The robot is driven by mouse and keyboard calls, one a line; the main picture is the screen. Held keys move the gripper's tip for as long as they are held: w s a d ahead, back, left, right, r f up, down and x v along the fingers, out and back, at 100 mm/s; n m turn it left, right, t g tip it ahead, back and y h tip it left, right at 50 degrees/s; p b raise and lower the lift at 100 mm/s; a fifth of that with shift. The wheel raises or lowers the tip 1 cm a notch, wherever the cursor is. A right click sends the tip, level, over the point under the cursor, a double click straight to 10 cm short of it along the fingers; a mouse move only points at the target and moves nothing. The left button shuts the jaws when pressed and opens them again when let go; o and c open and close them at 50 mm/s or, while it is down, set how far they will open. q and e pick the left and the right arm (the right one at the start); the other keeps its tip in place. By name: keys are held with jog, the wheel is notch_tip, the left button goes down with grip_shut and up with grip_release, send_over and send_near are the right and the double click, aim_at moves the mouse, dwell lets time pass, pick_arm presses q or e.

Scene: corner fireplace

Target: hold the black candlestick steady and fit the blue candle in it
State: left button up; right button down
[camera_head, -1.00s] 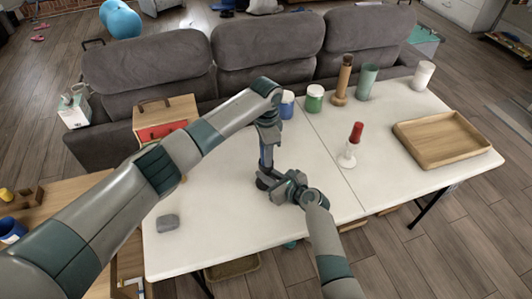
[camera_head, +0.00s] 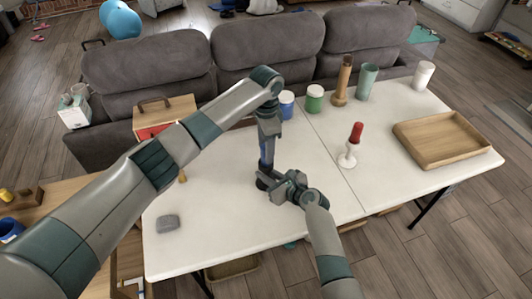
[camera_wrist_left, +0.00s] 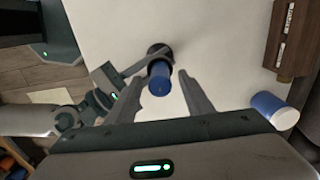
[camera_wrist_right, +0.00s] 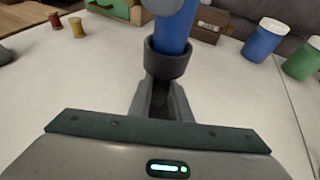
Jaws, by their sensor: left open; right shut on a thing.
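The black candlestick (camera_wrist_right: 167,62) stands on the white table, its cup upright in the right wrist view. My right gripper (camera_wrist_right: 160,98) is shut on it just below the cup. The blue candle (camera_wrist_right: 175,32) stands upright with its lower end inside the cup; how deep it sits is hidden. My left gripper (camera_wrist_left: 160,76) is open, pointing down, with one finger on each side of the candle (camera_wrist_left: 159,80) and gaps showing in the left wrist view. In the head view my left gripper (camera_head: 267,140) is above the candlestick, partly covering the candle.
A red candle in a white holder (camera_head: 348,148) stands to the right. Behind are a blue jar (camera_head: 286,104), a green jar (camera_head: 314,98) and a wooden tray (camera_head: 440,150) at right. A grey block (camera_head: 168,222) lies front left. The table's front middle is clear.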

pick_arm(q)
notch_tip(320, 180, up, 8)
jog(key=shift+r, duration=0.15)
dwell(0.7)
pick_arm(e)
jog(key=c, duration=1.6)
grip_release()
jog(key=shift+o, duration=0.4)
jog(key=o, duration=0.5)
jog(key=v, duration=1.2)
jog(key=shift+d, duration=0.1)
